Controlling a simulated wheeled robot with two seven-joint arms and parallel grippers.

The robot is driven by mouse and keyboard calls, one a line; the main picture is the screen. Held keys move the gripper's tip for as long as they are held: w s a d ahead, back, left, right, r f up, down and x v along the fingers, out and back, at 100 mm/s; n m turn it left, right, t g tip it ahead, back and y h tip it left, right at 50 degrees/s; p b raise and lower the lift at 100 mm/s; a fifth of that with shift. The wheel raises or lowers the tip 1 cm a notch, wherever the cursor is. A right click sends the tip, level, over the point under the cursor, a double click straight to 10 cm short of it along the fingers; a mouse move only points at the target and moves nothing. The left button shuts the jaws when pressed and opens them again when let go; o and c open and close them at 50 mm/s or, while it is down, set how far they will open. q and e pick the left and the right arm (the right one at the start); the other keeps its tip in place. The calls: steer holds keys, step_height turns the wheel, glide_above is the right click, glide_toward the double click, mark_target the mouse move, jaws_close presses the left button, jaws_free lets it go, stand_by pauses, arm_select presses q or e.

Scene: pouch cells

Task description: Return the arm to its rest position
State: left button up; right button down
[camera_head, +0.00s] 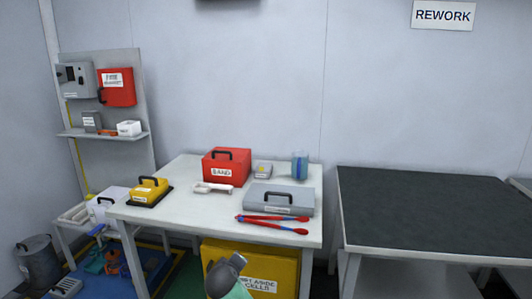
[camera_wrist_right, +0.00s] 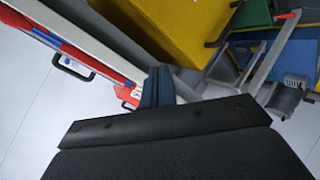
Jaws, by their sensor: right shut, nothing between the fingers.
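My right gripper (camera_wrist_right: 158,88) shows in the right wrist view, with its dark fingers together and nothing between them. It is apart from the white table (camera_head: 170,214), whose edge runs along the upper left of that view. A dark grey rounded part of my own body shows low in the middle of the head view, in front of the yellow bin; I cannot tell which part of the arm it is. My left gripper is in neither view.
On the table are a red sand box (camera_head: 226,168), a grey case (camera_head: 279,200), red-and-blue tongs (camera_head: 272,225), a yellow case (camera_head: 149,191) and a blue beaker (camera_head: 300,166). A yellow bin (camera_head: 283,264) stands underneath. A dark-topped bench (camera_head: 430,210) is at right. A grey bucket (camera_head: 38,265) is at left.

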steer(key=s+d+f+m+g+y+p, duration=0.1)
steer(key=s+d+m+g, duration=0.1)
steer(key=s+d, duration=0.6)
steer(key=s+d+m+g+y+p, duration=0.1)
steer(key=s+d+m+g+p, duration=0.3)
steer(key=s, duration=0.8)
steer(key=s+d+f+m+y+b, duration=0.1)
steer(key=s+d, duration=0.6)
steer(key=s, duration=0.3)
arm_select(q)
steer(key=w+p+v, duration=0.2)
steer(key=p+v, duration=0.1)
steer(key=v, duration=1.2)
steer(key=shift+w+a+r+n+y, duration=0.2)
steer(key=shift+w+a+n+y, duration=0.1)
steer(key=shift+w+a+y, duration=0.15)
arm_select(e)
steer(key=s+d+f+g, duration=0.1)
steer(key=s+f, duration=0.3)
steer(key=s, duration=0.5)
steer(key=s+d+f+g, duration=0.2)
steer(key=s+d+f, duration=0.2)
steer(key=s, duration=0.5)
steer(key=shift+f+m+g+h, duration=0.15)
steer(key=shift+m+g+h, duration=0.15)
